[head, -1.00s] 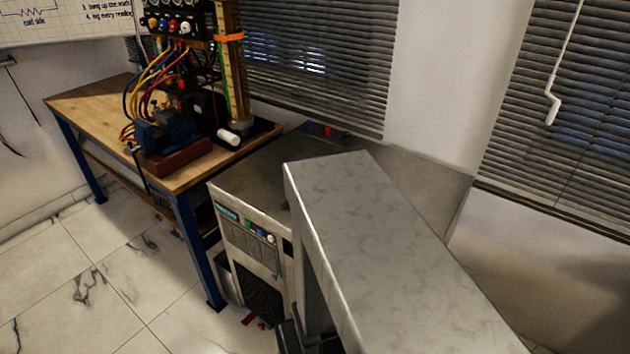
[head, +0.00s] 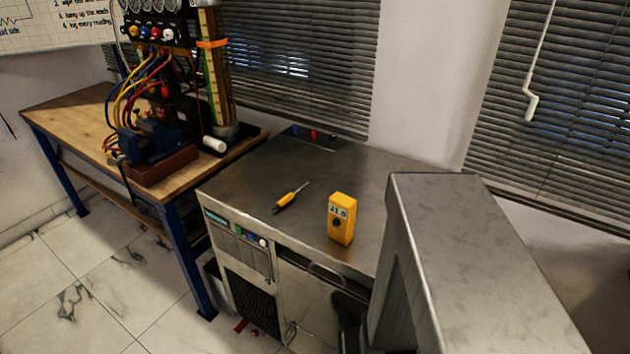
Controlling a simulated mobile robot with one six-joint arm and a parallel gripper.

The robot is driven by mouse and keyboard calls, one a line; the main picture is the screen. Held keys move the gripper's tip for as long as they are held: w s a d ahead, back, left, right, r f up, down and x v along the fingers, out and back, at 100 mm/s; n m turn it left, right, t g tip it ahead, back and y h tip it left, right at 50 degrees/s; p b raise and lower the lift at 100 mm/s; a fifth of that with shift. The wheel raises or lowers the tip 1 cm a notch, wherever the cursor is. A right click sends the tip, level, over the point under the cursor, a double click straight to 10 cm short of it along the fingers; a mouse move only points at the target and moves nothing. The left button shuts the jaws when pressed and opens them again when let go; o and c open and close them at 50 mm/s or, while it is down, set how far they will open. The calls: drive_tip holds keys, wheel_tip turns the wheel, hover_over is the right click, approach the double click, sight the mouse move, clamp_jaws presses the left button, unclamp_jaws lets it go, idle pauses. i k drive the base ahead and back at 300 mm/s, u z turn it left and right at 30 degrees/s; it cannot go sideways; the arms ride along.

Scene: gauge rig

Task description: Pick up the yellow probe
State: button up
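The yellow probe (head: 287,200) lies on the grey metal top of the cabinet (head: 262,176) in the head view. It has a yellow handle and a thin dark tip pointing up and to the right. A yellow meter (head: 341,219) with a small display and a dark dial stands upright to the right of the probe, apart from it. My grey arm link fills the lower right of the view. My gripper is not in view.
A wooden bench (head: 62,116) with blue legs stands at the left. It carries a blue vise (head: 150,143), a rig with coloured cables (head: 140,85) and a white cylinder (head: 214,144). Blinds (head: 300,60) hang behind. The cabinet top around the probe is clear.

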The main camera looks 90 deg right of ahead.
sight(287, 198)
drive_tip(key=z, duration=0.55)
drive_tip(key=k, duration=1.05)
drive_tip(key=u, duration=0.05)
drive_tip(key=i, duration=0.9)
